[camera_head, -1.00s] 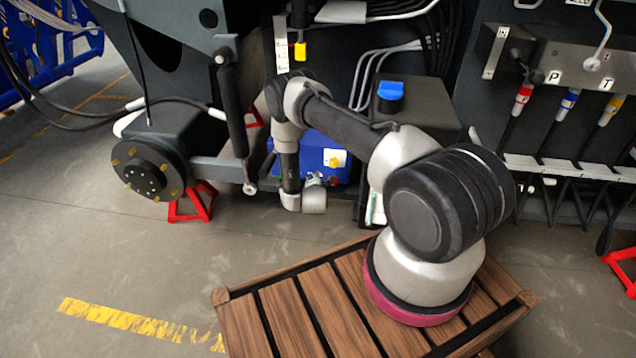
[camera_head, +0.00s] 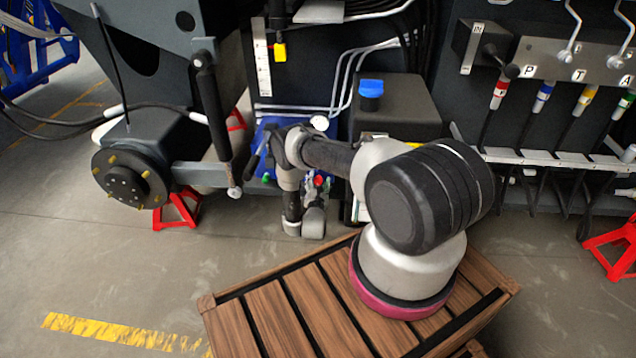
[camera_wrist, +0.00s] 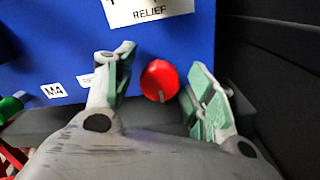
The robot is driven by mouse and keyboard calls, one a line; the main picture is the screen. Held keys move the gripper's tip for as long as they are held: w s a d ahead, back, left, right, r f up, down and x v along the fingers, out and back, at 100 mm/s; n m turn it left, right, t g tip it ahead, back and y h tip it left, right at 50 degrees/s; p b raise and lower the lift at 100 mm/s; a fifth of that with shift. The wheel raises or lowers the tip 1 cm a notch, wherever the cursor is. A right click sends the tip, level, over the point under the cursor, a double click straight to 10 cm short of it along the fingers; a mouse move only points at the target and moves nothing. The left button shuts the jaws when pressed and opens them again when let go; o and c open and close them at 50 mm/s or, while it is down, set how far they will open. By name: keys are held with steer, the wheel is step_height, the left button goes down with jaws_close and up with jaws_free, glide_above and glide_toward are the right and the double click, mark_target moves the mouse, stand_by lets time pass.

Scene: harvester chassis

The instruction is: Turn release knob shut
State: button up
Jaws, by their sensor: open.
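A round red knob (camera_wrist: 158,80) with a pale mark near its lower edge sits on the front of a blue block (camera_wrist: 60,28). It is below a white label that reads RELIEF. My gripper (camera_wrist: 160,64) is open, with one green-padded finger on each side of the knob and a gap on both sides. The fingers are not closed on it.
A green fitting (camera_wrist: 12,105) and red parts lie at the wrist view's left edge. A dark wall (camera_wrist: 270,70) stands close on the right. In the head view, a black tank with a blue cap (camera_head: 371,88) stands right of the block, and a wheel hub (camera_head: 125,178) stands left.

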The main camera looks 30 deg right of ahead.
steer(key=shift+w+d, duration=0.1)
steer(key=c, duration=1.1)
steer(key=shift+o, duration=0.2)
